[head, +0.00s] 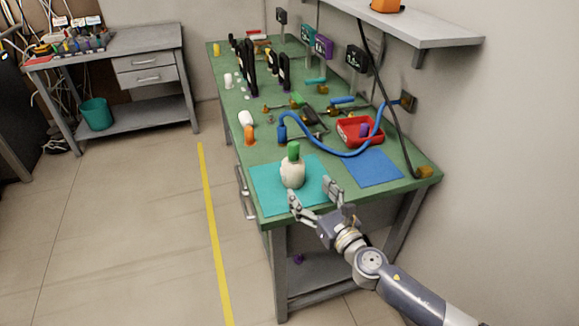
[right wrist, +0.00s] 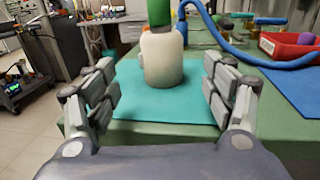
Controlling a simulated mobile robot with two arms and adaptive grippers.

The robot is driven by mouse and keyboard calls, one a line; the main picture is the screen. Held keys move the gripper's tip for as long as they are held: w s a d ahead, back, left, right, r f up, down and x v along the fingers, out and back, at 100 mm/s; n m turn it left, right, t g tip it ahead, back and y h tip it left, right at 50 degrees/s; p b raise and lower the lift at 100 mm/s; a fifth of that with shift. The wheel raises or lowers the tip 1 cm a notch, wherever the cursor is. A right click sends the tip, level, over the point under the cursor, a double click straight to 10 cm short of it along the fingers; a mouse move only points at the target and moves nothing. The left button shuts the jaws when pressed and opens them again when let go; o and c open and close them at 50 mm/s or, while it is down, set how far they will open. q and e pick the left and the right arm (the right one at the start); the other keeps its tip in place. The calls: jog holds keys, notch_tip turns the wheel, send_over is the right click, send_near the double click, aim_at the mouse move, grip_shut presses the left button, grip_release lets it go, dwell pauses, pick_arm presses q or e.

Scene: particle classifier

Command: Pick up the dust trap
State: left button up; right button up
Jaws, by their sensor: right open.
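A cream-white rounded bottle with a green top (head: 292,172), apparently the dust trap, stands upright on a teal mat (head: 265,200) at the near end of the green workbench. My right gripper (head: 313,194) is open and empty at the near edge of the mat, its fingers pointing toward the bottle. In the right wrist view, the bottle (right wrist: 162,58) stands beyond and between the spread fingers (right wrist: 160,85), with a gap on each side. Its green top is cut off by the frame there. My left gripper is not in view.
A blue mat (head: 376,168) lies to the right, with a red tray (head: 352,131) behind it. A blue hose (head: 325,147) loops behind the bottle. An orange-and-white item (head: 248,134) stands behind left. A shelf (head: 420,28) juts from the wall above the bench.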

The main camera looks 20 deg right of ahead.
aim_at(299, 175)
jog(key=w, duration=0.3)
jog(key=shift+w+a+r, duration=0.15)
jog(key=shift+w+a, duration=0.15)
jog(key=shift+a, duration=0.05)
jog(key=shift+w+a, duration=0.1)
jog(key=shift+w, duration=0.95)
jog(key=w, duration=0.3)
jog(key=shift+w+a+r, duration=0.1)
jog(key=shift+w+a, duration=0.25)
jog(key=shift+w, duration=0.4)
jog(key=c, duration=1.2)
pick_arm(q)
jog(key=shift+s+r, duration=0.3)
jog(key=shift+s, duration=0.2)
pick_arm(e)
jog(key=shift+c, duration=0.7)
